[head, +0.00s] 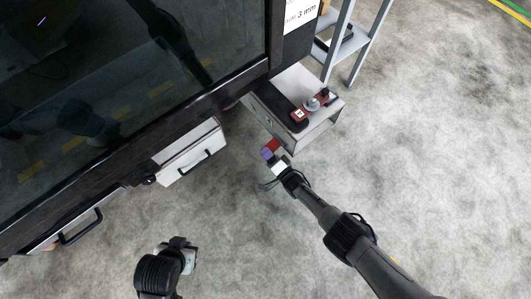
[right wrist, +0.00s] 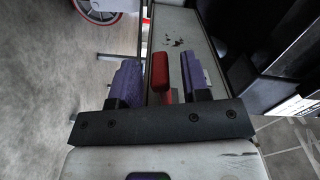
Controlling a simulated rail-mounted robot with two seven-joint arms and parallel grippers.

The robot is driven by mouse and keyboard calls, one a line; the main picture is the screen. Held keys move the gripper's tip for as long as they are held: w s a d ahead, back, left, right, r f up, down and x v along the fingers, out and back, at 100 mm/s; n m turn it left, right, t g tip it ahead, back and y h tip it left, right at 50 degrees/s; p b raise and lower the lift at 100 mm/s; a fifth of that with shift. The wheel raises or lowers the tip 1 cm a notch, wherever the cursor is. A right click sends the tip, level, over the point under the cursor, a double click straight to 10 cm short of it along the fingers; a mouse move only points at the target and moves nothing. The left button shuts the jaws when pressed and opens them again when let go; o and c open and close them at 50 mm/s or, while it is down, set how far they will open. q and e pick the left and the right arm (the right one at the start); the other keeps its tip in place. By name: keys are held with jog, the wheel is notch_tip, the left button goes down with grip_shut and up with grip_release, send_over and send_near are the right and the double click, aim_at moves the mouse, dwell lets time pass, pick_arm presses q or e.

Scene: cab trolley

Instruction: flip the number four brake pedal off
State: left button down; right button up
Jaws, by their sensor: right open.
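A red pedal (head: 272,145) sticks out low at the near end of the grey metal box (head: 327,125). In the right wrist view the red pedal (right wrist: 160,72) stands between the two purple fingers of my right gripper (right wrist: 148,82), with a gap on each side. My right gripper (head: 273,157) is open and empty at the pedal in the head view. No number can be read on this pedal. My left gripper (head: 183,252) is at the lower left, well away from the box; its fingers cannot be made out clearly.
On the box top lie a red part with a white label (head: 299,114) and a grey knob (head: 313,104). A dark glass cab panel (head: 130,80) fills the upper left. A white drawer with a black handle (head: 188,152) is left of my right gripper. The floor at right is clear.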

jog(key=shift+w+a, duration=0.45)
jog(key=shift+w, duration=0.1)
jog(key=shift+c, duration=0.4)
grip_shut()
